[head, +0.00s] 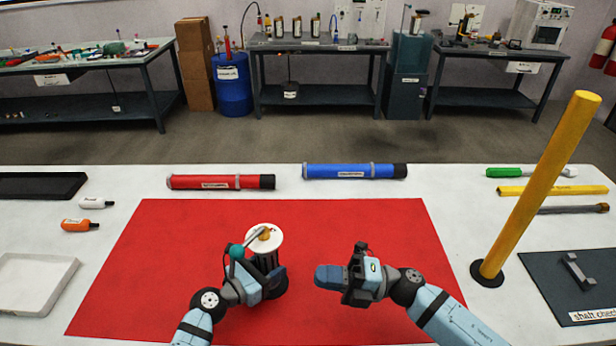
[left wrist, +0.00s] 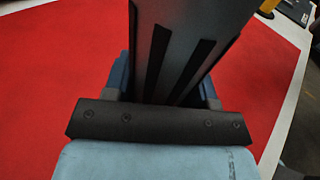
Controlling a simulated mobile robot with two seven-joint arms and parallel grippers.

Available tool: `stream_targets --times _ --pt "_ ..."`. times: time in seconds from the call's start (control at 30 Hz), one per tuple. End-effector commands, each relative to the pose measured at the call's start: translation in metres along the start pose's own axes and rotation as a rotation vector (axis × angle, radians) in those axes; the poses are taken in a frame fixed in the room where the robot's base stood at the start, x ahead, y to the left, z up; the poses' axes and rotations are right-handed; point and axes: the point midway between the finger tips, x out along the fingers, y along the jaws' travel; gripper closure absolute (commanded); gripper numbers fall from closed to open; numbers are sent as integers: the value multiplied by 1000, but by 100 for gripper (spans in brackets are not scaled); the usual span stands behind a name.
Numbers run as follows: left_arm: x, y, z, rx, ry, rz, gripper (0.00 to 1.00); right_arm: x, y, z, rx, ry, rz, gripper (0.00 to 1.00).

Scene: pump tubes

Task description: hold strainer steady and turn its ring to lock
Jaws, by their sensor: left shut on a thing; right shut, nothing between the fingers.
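The strainer (head: 266,240) stands upright on the red mat, with a round white top and a small brass-coloured piece at its middle. A grey bar with a teal end lies across the top toward the left. Its grey body with black slots fills the middle of the left wrist view (left wrist: 182,50). My left gripper (head: 268,277) is shut around the strainer's body, below the white top. My right gripper (head: 326,277) is shut and empty, to the right of the strainer and apart from it. I cannot make out the ring separately.
The red mat (head: 350,225) is bare around the strainer. A red tube (head: 215,182) and a blue tube (head: 340,171) lie behind it. A tall yellow post (head: 535,190) stands at the right. A white tray (head: 35,283) and two small bottles are at the left.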

Motion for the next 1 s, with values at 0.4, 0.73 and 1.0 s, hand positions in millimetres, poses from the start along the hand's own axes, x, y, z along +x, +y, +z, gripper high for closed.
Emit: stream_targets --times 0.4,0.73,1.0 --pt "0 0 0 0 0 0 19 0 0 0 1 0 0 100" --pt "-26 0 -1 0 2 0 19 0 0 0 1 0 -1 100" --pt "-84 0 -1 0 3 0 19 0 0 0 1 0 -1 100"
